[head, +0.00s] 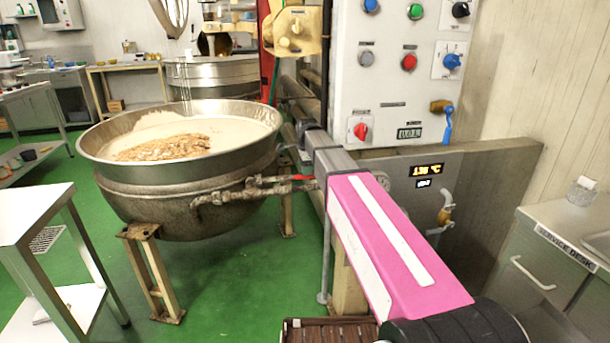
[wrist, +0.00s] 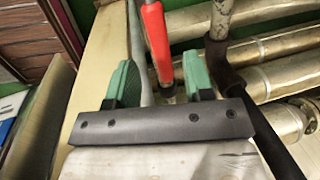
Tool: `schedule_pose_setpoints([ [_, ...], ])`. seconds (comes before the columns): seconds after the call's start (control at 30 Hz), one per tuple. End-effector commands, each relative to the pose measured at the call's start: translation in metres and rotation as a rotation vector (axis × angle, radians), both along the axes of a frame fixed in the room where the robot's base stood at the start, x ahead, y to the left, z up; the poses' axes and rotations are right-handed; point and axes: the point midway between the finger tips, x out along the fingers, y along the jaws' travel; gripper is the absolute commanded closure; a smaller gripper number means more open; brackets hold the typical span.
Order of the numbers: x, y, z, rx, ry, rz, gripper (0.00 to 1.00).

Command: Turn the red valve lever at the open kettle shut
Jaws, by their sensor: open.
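The open kettle (head: 150,185) is a wide steel bowl on legs, with pale contents and a brown heap inside. A pipe with valve fittings (head: 235,192) runs from its right side. The red valve lever (head: 300,177) shows small at the end of this pipe, beside my pink arm link. In the wrist view the red lever (wrist: 157,40) lies lengthwise in line with the gap between my fingers. My gripper (wrist: 158,68) is open, with one green finger on each side of the lever's line. I cannot tell whether either finger touches it. The head view does not clearly show my gripper.
Metal pipes (wrist: 288,50) run close on the right in the wrist view. A control panel (head: 400,80) with buttons and another red knob stands behind my arm. A steel table (head: 35,210) stands at left, a service desk (head: 555,250) at right. Green floor is open around the kettle.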

Motion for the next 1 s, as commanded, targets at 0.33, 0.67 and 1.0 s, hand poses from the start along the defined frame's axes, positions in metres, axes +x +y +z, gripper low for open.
schedule_pose_setpoints([
  [0.33,0.007,0.001,-0.035,0.000,-0.001,0.000,0.53],
  [0.67,0.007,0.002,-0.037,0.000,-0.001,0.000,0.53],
  [1.0,0.007,0.001,-0.037,0.000,-0.001,-0.001,1.00],
])
